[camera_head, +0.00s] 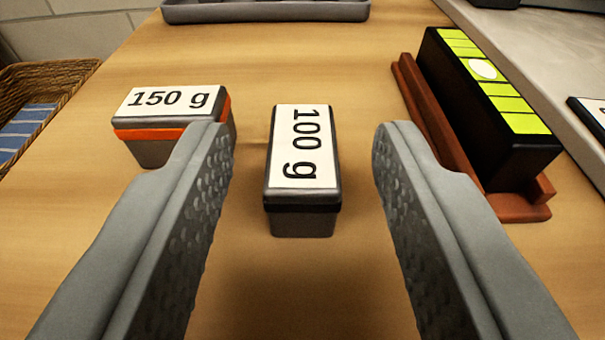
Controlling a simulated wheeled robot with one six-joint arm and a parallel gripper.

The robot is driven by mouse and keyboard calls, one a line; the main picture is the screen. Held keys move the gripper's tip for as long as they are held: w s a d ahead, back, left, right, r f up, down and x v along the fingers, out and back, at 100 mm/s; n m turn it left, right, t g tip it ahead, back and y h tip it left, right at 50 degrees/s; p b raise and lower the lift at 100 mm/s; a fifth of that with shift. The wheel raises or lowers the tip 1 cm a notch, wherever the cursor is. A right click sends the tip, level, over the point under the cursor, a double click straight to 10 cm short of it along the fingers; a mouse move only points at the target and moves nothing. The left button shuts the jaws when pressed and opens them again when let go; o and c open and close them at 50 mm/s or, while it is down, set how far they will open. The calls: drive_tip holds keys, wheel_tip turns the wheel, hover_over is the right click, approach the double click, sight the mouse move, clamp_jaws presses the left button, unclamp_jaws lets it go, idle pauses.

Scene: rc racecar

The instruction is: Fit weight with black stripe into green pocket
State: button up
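The weight with the black stripe (303,217) is a grey block with a white "100 g" label on top. It stands on the wooden table, its long side pointing away from me. My gripper (299,135) is open, with one finger on each side of this weight and a gap on both sides. A second weight (155,150), labelled "150 g", has an orange stripe and stands to the left, partly behind my left finger. No green pocket can be made out for certain.
A black block with a green striped top (515,122) sits in a red-brown holder (431,118) at the right. A grey tray (265,11) lies at the far edge. A wicker basket (60,76) is at the left. The table (320,70) beyond the weights is clear.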

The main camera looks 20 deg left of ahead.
drive_tip(key=shift+r, duration=0.15)
drive_tip(key=v, duration=1.2)
